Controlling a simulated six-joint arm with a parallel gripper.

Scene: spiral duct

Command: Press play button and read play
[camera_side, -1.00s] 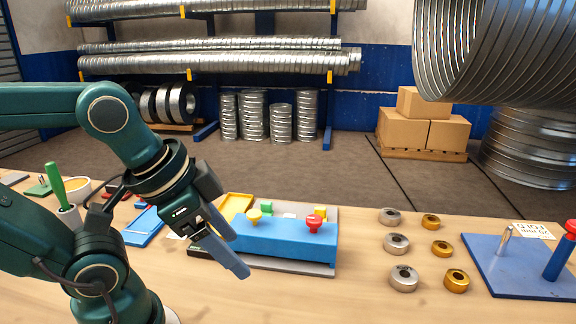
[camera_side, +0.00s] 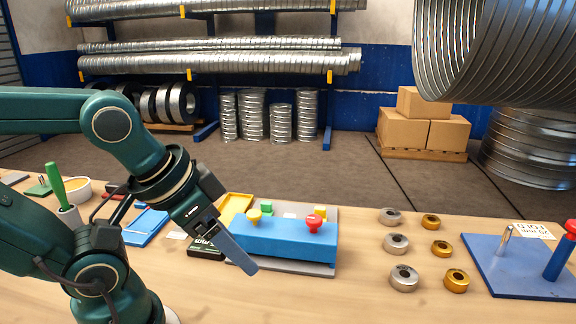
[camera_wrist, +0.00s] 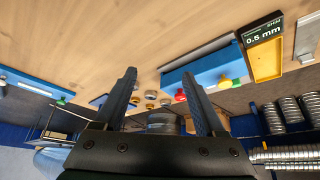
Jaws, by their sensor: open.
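My gripper (camera_side: 240,256) is open and empty. In the side view its fingers overlap and point down to the right, in front of the blue block's left end. In the wrist view the fingers of my gripper (camera_wrist: 158,73) are apart with nothing between them. The blue block (camera_side: 285,240) carries a red knob (camera_side: 314,223) and a yellow knob (camera_side: 253,215). The red knob (camera_wrist: 181,95) shows near the right finger in the wrist view. A dark box (camera_wrist: 262,32) beside the yellow tray (camera_wrist: 266,60) reads "0.5 mm". I cannot tell which part is the play button.
Several silver rings (camera_side: 396,243) and gold rings (camera_side: 442,249) stand to the right. A blue plate (camera_side: 520,270) bears a pin and a red-topped post. The front of the table is clear.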

